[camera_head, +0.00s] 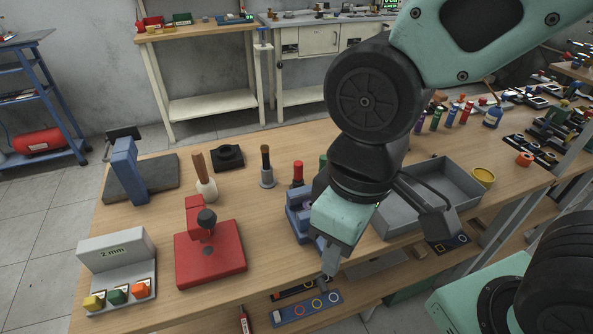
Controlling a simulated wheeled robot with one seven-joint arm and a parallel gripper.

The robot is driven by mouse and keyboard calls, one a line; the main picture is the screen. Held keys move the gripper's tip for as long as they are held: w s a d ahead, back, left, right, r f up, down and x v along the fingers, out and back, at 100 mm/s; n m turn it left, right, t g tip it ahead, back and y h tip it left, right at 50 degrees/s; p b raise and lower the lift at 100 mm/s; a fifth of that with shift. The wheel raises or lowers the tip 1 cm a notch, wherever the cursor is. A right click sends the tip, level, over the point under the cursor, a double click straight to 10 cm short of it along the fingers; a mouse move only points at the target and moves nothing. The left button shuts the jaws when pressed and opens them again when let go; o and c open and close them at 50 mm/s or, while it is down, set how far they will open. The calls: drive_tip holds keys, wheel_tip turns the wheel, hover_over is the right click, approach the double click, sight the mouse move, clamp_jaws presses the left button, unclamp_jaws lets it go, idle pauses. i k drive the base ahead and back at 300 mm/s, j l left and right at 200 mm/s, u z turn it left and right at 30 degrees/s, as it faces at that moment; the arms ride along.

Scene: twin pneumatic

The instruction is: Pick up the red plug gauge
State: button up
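A small upright cylinder with a red top, which looks like the red plug gauge (298,172), stands on the wooden bench near the middle, just behind a blue-purple fixture. A similar dark-topped piece (267,168) stands to its left. A green-topped one (322,162) is to its right, partly hidden by my arm. My gripper (330,264) points down in front of the blue-purple fixture, nearer the camera than the red piece and apart from it.
The blue-purple fixture (299,212) stands close to my gripper. A red press-like fixture (209,250) and a grey "2 mm" block (115,252) are to the left. A grey tray (455,176) is to the right. Bare bench lies between the red fixture and the dark-topped piece.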

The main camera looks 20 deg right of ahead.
sight(298, 164)
drive_tip(key=i+z, duration=0.4)
drive_tip(key=i+j+z, duration=0.15)
drive_tip(key=i+z, duration=0.25)
drive_tip(key=k, duration=0.1)
